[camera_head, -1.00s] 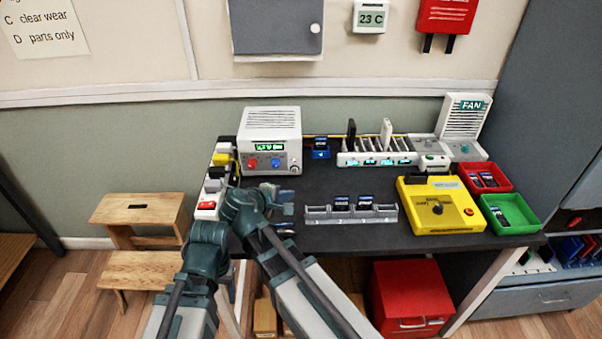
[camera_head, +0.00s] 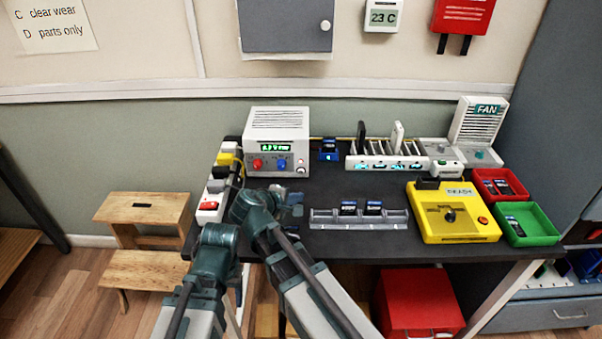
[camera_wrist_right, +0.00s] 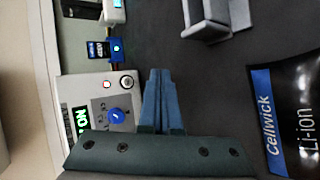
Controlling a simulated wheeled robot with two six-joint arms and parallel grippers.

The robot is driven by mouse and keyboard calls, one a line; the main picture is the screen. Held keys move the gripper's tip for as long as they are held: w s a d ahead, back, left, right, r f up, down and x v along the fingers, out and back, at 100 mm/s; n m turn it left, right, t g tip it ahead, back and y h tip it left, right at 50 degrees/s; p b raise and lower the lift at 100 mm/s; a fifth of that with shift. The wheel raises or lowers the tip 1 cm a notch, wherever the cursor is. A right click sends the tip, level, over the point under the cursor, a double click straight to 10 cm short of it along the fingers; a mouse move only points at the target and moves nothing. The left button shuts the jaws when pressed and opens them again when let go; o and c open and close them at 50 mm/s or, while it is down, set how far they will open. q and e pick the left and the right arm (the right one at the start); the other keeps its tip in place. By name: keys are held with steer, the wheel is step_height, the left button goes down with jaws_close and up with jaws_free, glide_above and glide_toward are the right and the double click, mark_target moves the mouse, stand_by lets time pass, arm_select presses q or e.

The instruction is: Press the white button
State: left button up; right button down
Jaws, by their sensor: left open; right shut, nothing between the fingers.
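A small round white button (camera_head: 300,170) sits at the lower right of the front panel of the white power supply (camera_head: 276,125). The button also shows in the right wrist view (camera_wrist_right: 127,82), beside a small red-lit ring. My right gripper (camera_wrist_right: 158,75) is shut and empty, over the dark bench to the right of the button in the wrist view, apart from it. In the head view the right gripper (camera_head: 290,203) is in front of the power supply. My left gripper (camera_head: 221,234) is at the bench's front left; its fingers are hard to make out.
A red knob (camera_head: 258,163) and a blue knob (camera_wrist_right: 120,114) share the panel. A black Cellwick pouch (camera_wrist_right: 285,120) lies near the right gripper. A grey rack (camera_head: 358,222) and a yellow box (camera_head: 455,232) stand right.

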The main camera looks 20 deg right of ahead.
steer(key=shift+w+d, duration=0.35)
steer(key=shift+w, duration=0.9)
steer(key=shift+w+d, duration=0.4)
steer(key=shift+w, duration=0.9)
steer(key=shift+w+d, duration=0.35)
steer(key=shift+w, duration=0.9)
steer(key=shift+w+d, duration=0.15)
steer(key=shift+w, duration=0.25)
steer(key=shift+w+d, duration=0.1)
steer(key=shift+w, duration=0.35)
steer(key=shift+s, duration=0.1)
steer(key=shift+s+a, duration=0.25)
steer(key=shift+s, duration=0.5)
steer(key=shift+s, duration=0.1)
steer(key=shift+s+a, duration=0.25)
steer(key=shift+s, duration=0.55)
steer(key=shift+s+a, duration=0.2)
steer(key=shift+s, duration=0.55)
steer(key=shift+s+a, duration=0.25)
steer(key=shift+s, duration=0.55)
